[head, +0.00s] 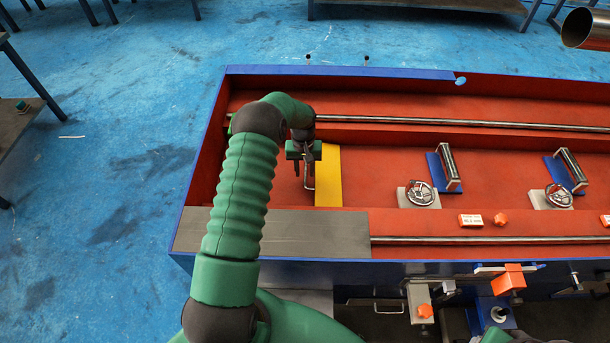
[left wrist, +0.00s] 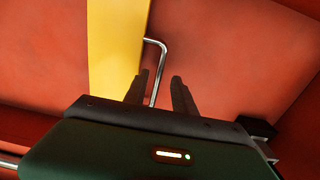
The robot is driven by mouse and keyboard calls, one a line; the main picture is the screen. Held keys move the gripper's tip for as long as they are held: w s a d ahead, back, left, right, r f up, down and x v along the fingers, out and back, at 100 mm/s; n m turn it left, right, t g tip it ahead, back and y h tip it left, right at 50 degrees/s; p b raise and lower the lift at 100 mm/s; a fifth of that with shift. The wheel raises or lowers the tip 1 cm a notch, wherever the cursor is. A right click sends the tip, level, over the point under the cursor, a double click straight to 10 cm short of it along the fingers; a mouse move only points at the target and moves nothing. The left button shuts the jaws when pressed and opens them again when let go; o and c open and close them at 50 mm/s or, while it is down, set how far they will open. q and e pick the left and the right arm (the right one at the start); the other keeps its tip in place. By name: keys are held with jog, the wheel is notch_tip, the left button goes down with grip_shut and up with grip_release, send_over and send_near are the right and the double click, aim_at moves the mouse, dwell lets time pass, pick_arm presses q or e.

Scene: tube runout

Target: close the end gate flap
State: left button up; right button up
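The yellow flap (head: 328,180) is a plain panel near the left end of the red trough; I cannot tell its exact tilt. It also shows in the left wrist view (left wrist: 117,50), with a bent metal rod handle (left wrist: 163,55) at its right side. My left gripper (head: 304,172) is over the trough just left of the flap. In the left wrist view, its two dark fingers (left wrist: 160,90) are apart, with the rod between them, closer to the left finger. Contact between rod and fingers cannot be told. My right gripper is not in view.
The trough (head: 265,83) has a blue outer frame and runs off to the right. A long metal rod (head: 450,123) runs along it. Handwheels (head: 420,193) and rollers (head: 447,167) stand right of the flap. A grey plate (head: 300,232) covers the near left corner.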

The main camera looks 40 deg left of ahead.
pick_arm(q)
jog(key=shift+a+f, duration=0.1)
jog(key=shift+f, duration=0.65)
jog(key=shift+d+r, duration=0.2)
jog(key=shift+d, duration=0.15)
jog(key=shift+a+f, duration=0.1)
jog(key=shift+a, duration=0.1)
grip_shut()
dwell(0.4)
